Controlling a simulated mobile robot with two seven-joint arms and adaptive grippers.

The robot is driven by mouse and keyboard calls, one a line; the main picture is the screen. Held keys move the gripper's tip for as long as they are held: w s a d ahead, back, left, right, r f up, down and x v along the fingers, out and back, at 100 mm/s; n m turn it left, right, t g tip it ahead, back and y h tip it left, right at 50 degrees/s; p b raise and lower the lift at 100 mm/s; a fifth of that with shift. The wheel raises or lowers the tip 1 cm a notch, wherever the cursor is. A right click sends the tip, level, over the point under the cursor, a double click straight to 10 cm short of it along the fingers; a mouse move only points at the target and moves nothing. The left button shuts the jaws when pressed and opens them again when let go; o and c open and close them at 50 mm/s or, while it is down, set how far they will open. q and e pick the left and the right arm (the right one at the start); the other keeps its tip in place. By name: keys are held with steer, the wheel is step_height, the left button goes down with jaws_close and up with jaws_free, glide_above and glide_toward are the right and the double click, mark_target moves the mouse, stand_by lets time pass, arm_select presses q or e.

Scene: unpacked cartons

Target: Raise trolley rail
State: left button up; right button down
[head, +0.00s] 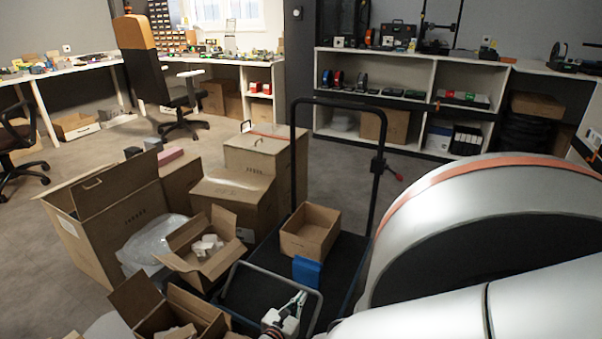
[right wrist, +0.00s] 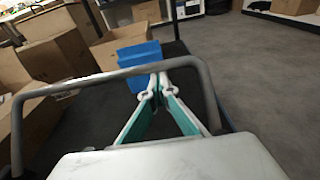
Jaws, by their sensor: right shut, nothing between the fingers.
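The trolley (head: 345,262) is dark and flat, with a tall black push handle (head: 338,102) at its far end. A low grey U-shaped rail (head: 272,274) stands at its near end, tilted. The rail also crosses the right wrist view (right wrist: 95,82) from left to right, with its sides running down. My right gripper (head: 301,297) is shut and empty, and its white and teal fingers also show in the right wrist view (right wrist: 158,82). The fingertips are close to the rail's top bar; whether they touch it I cannot tell. My left gripper is not in view.
A red-ended knob (head: 388,168) juts from the push handle. Floor is free toward the shelves (head: 400,105).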

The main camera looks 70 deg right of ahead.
steer(key=a+r+h, duration=0.2)
steer(key=a+r, duration=0.1)
steer(key=a, duration=0.2)
steer(key=shift+w+a+b, duration=0.25)
steer(key=shift+w+b, duration=0.1)
steer(key=shift+b, duration=0.1)
stand_by(1.0)
steer(key=shift+r, duration=0.15)
stand_by(1.1)
step_height(320, 180, up, 10)
stand_by(0.7)
stand_by(0.5)
